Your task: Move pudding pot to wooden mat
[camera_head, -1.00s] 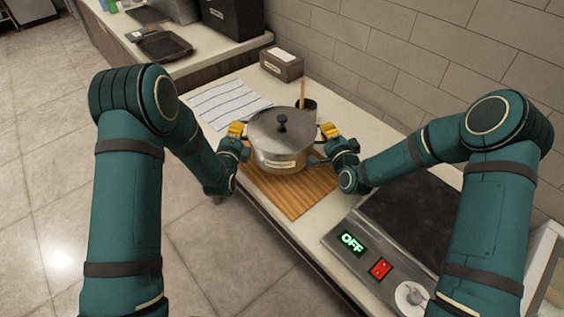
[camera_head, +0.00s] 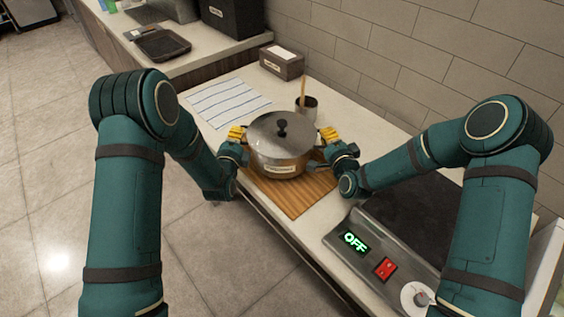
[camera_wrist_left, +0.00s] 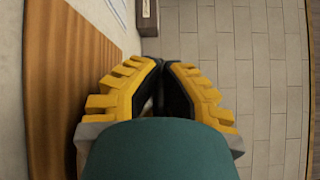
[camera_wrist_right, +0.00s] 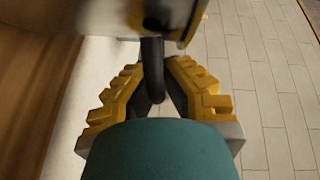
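The pudding pot (camera_head: 280,144) is a steel pot with a lid, a dark knob and a small label, upright over the wooden mat (camera_head: 301,199). I cannot tell whether its base touches the mat. My left gripper (camera_head: 238,134) is at the pot's left handle; in the left wrist view its fingers (camera_wrist_left: 162,70) are close together and the handle is mostly hidden. My right gripper (camera_head: 329,137) is closed around the right handle, a dark loop (camera_wrist_right: 153,72) between the fingers in the right wrist view. The mat also shows in the left wrist view (camera_wrist_left: 65,85).
Behind the pot are a utensil cup (camera_head: 307,107), a brown box (camera_head: 282,64) and a striped cloth (camera_head: 226,103). The tiled wall runs along the back.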

